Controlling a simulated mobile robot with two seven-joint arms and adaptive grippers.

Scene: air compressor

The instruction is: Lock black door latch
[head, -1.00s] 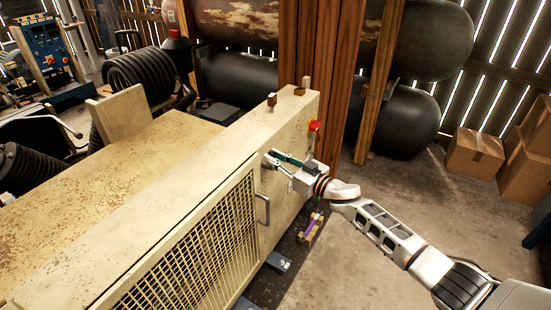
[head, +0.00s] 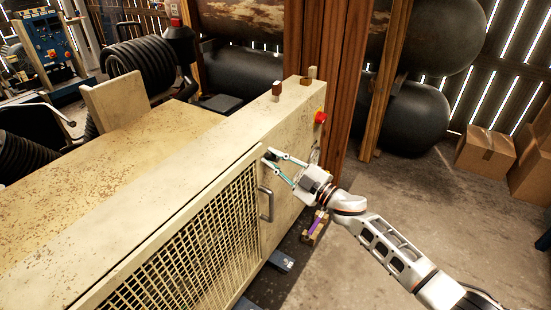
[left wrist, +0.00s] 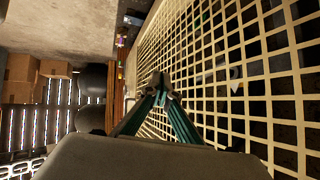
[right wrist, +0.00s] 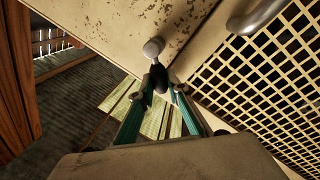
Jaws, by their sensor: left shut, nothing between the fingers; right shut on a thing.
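The black door latch (right wrist: 160,78) is a small dark piece on the cream panel beside the mesh door, with a round grey end next to it. My right gripper (right wrist: 162,86) is shut on the latch, and its fingertips cover part of it. In the head view, my right gripper (head: 274,157) reaches the panel's upper left part, near the edge of the mesh door (head: 190,255). The latch's exact angle is hard to tell. My left gripper (left wrist: 160,88) is shut and empty in front of the mesh; it is not in the head view.
A metal door handle (head: 266,204) sticks out just below the right gripper. A red button (head: 320,117) is on the panel's upper right. A wooden post (head: 335,80) stands behind the cabinet. The concrete floor at right is open, with cardboard boxes (head: 485,153) behind.

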